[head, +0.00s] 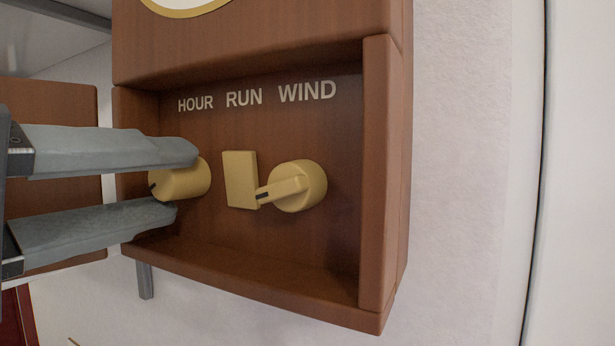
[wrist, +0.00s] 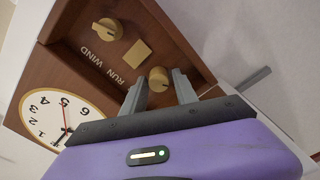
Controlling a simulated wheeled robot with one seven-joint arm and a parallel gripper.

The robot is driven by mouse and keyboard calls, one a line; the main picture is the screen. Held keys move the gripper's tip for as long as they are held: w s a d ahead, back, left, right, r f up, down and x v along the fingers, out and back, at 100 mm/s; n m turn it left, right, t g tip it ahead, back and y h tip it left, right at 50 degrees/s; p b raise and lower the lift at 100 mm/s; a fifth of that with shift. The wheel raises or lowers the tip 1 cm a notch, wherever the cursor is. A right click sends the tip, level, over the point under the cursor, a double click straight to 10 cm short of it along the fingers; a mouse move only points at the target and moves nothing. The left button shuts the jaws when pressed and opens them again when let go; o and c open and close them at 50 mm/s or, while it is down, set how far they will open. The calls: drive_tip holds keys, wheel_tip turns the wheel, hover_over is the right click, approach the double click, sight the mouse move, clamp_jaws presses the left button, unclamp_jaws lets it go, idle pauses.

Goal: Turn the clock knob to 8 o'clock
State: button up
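The brown wooden clock (head: 385,180) has a recessed panel with the words HOUR, RUN and WIND. Under HOUR is a round cream knob (head: 188,180) with a dark mark at its left edge; it also shows in the wrist view (wrist: 158,78). My gripper (head: 180,183) comes in from the left, its two grey fingers apart, one above and one below this knob. In the wrist view my gripper (wrist: 159,88) shows gaps beside the knob, so it looks open. The clock face (wrist: 50,108) is white with a gold rim; my gripper's body partly covers it, and the hour is unclear.
A flat rectangular cream switch (head: 240,180) sits under RUN. A round knob with a raised lever (head: 298,187) sits under WIND, close to the right. The raised wooden walls (head: 378,170) of the recess border the panel. A grey bar (head: 145,280) sticks out below.

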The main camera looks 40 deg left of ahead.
drive_tip(key=shift+o, duration=0.9)
drive_tip(key=b+v, duration=0.2)
drive_tip(key=v, duration=0.6)
